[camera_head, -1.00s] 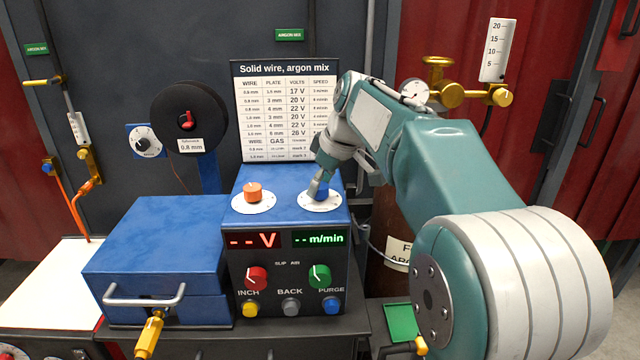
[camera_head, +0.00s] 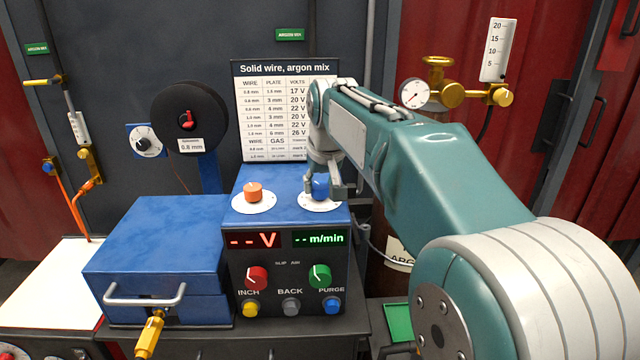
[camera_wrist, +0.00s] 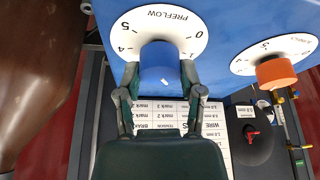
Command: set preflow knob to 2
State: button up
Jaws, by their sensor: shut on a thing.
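The preflow knob (camera_wrist: 160,66) is a blue cylinder on a white round dial (camera_wrist: 150,25) marked PREFLOW, with 0, 4 and 5 readable in the wrist view. A small white mark shows on the knob, but the number it faces is hidden. My gripper (camera_wrist: 160,78) has one finger on each side of the knob and is shut on it. In the head view the blue knob (camera_head: 320,186) sits at the right of the machine's blue top, with my gripper (camera_head: 322,192) coming down on it from above.
An orange knob (camera_head: 253,192) on its own dial stands to the left on the same blue top. The settings chart (camera_head: 270,110) rises just behind. Red (camera_head: 256,278) and green (camera_head: 320,276) knobs and several buttons are on the front panel below.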

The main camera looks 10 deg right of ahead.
jog(key=shift+f+m, duration=0.15)
jog(key=shift+m, duration=0.45)
jog(key=o, duration=1.2)
jog(key=shift+c, duration=0.2)
jog(key=shift+s+r, duration=0.1)
jog(key=shift+r, duration=0.35)
jog(key=v, duration=1.1)
jog(key=shift+a+h, duration=0.3)
jog(key=shift+a, duration=0.1)
